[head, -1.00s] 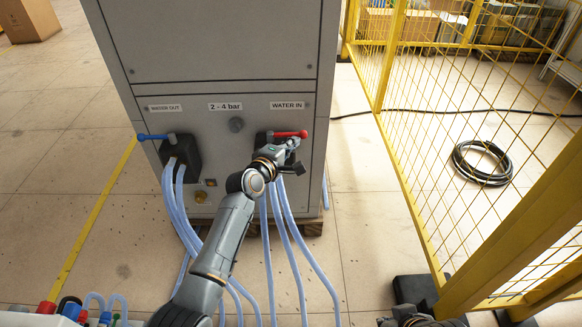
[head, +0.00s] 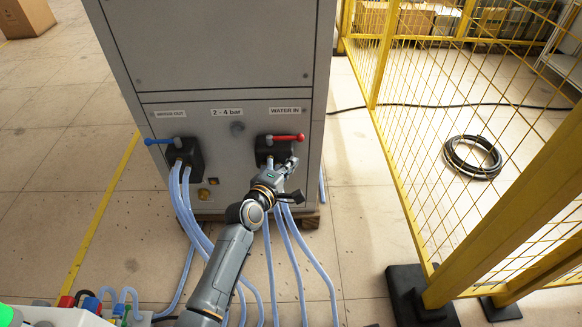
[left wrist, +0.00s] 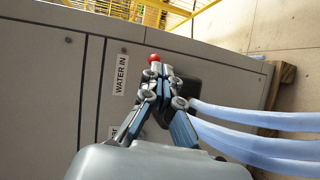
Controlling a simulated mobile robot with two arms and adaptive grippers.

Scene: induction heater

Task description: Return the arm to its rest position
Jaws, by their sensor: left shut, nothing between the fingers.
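My left gripper (head: 290,166) is shut and empty in front of the grey cabinet (head: 225,50). It is just below the red valve handle (head: 286,137) under the WATER IN label, with a small gap showing in the head view. The handle lies roughly level. In the left wrist view the shut fingers (left wrist: 166,76) overlap the black valve block, and the red handle end (left wrist: 154,58) shows beyond their tips. My left arm reaches up from the bottom of the head view. My right gripper is not in view.
A blue handle (head: 163,141) sits at WATER OUT on the left. Pale hoses (head: 180,205) hang from both valve blocks to the floor. A yellow mesh fence (head: 395,170) stands at the right, with a coiled black hose (head: 472,158) behind it. Floor left of the cabinet is open.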

